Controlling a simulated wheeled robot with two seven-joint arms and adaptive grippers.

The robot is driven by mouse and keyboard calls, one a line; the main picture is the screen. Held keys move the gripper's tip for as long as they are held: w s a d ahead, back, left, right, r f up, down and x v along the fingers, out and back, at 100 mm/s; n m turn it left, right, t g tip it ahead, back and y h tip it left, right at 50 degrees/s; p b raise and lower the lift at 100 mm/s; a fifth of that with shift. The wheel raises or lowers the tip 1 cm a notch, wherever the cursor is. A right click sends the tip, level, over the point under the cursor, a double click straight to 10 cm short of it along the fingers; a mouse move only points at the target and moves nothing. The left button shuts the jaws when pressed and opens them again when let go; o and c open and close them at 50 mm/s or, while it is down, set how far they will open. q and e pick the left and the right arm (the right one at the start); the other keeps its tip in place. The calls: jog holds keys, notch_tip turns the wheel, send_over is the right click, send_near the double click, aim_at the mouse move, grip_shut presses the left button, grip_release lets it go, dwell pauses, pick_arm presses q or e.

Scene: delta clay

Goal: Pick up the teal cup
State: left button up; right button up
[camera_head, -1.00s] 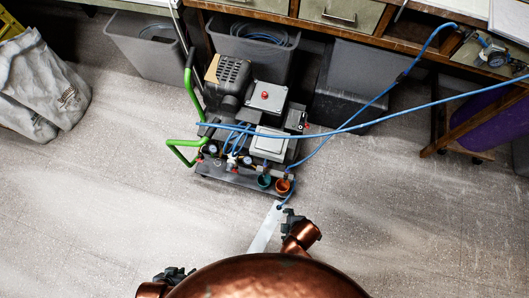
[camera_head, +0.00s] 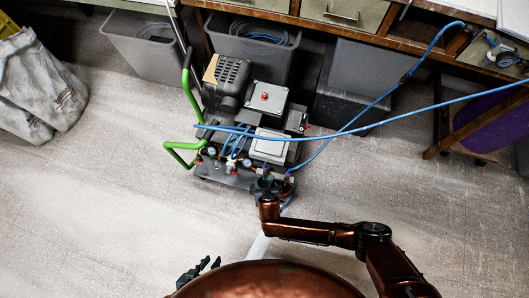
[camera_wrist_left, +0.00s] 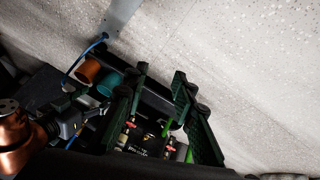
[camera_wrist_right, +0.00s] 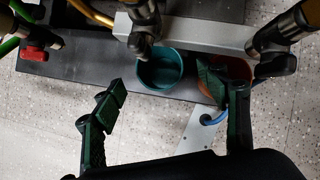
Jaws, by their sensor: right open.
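The teal cup (camera_wrist_right: 160,72) sits on the dark base of the compressor cart (camera_wrist_right: 85,65), beside the orange cup (camera_wrist_right: 240,68). It also shows in the left wrist view (camera_wrist_left: 108,84); in the head view it is mostly hidden by my right gripper (camera_head: 265,186). In the right wrist view my right gripper (camera_wrist_right: 158,84) is open, its fingers spread to either side of the teal cup. The right finger overlaps the orange cup. I cannot tell whether either finger touches a cup. My left gripper (camera_wrist_left: 160,75) is open and empty, low in the head view.
A green handle (camera_head: 183,155) and blue hoses (camera_head: 345,130) surround the cart. Metal fittings (camera_wrist_right: 145,30) rise close behind the teal cup. Grey bins (camera_head: 150,50) and a wooden bench (camera_head: 390,40) stand behind.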

aim_at(264, 186)
jog(key=b+x, duration=0.3)
jog(key=x, duration=0.1)
jog(key=shift+f, duration=0.2)
jog(key=shift+w+a+f+b, duration=0.1)
jog(key=shift+w+f+b, duration=0.25)
jog(key=shift+f+b, duration=0.1)
pick_arm(q)
jog(key=f+t, duration=0.1)
jog(key=f, duration=0.1)
jog(key=a+f+t, duration=0.1)
jog(key=f, duration=0.2)
jog(key=shift+a+f+m, duration=0.2)
jog(key=shift+f+m, duration=0.05)
jog(key=shift+m, duration=0.05)
pick_arm(e)
jog(key=shift+r, duration=0.1)
jog(key=shift+c, duration=0.6)
jog(key=c, duration=1.1)
